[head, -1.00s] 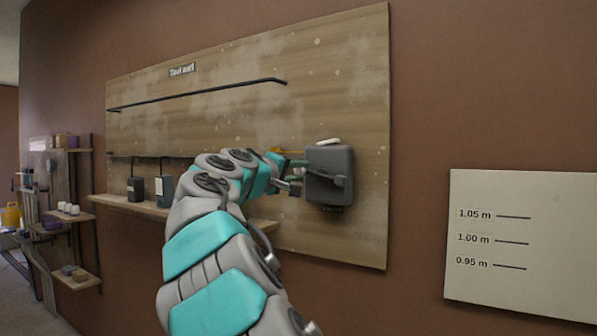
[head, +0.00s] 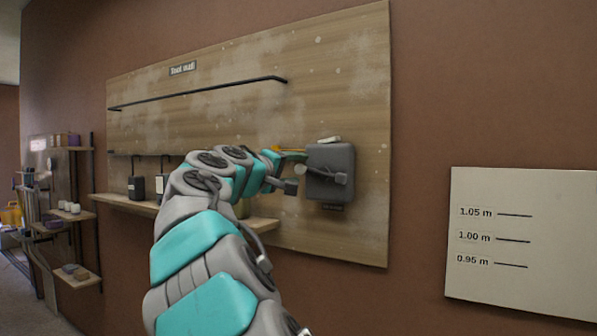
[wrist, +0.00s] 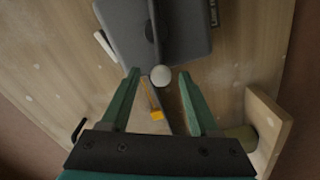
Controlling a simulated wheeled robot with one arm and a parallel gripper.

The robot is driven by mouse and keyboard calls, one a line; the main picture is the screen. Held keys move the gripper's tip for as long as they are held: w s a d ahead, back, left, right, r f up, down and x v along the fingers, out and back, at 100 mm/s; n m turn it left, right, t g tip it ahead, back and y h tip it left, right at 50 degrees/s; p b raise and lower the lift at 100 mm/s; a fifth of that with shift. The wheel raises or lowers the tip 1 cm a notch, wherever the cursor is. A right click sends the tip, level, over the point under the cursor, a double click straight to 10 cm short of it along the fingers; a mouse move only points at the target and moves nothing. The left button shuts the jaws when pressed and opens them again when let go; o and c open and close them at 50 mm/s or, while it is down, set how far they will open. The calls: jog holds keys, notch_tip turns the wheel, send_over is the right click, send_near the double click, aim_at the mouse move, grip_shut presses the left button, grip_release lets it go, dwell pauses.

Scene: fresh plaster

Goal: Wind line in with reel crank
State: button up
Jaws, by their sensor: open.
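The reel (head: 330,160) is a dark grey box mounted on the right part of the wooden tool wall. Its dark crank arm (head: 326,176) crosses the front face, and a pale round knob (head: 300,169) sits at the left end. In the wrist view the knob (wrist: 160,75) lies between the tips of my open gripper (wrist: 159,73), with a visible gap on both sides. The reel body (wrist: 185,30) is just beyond the tips. A yellow piece (wrist: 157,115) on a thin orange strip shows between the fingers. Whether the fingers reach around the knob in depth is unclear.
The tool wall (head: 350,50) has a black rail (head: 200,92) and a wooden shelf (head: 262,224) below. Dark containers (head: 137,188) hang at left. A white board with height marks (head: 525,270) is at right. Shelving (head: 75,216) stands far left.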

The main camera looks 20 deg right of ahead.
jog(key=v, duration=0.6)
jog(key=shift+b, duration=0.35)
jog(key=shift+a, duration=0.15)
jog(key=w+a+r+m+t+b, duration=0.2)
jog(key=w+a+r+m+b, duration=0.15)
jog(key=a, duration=0.35)
jog(key=s+d+f+m+g+b, duration=0.2)
jog(key=s+d+f+m+b, duration=0.3)
jog(key=m, duration=0.5)
jog(key=x, duration=0.2)
jog(key=r+p+x, duration=0.1)
jog(key=x, duration=0.2)
jog(key=p+x, duration=0.1)
jog(key=x, duration=0.2)
jog(key=shift+d+r, duration=0.2)
jog(key=shift+d, duration=0.05)
grip_shut()
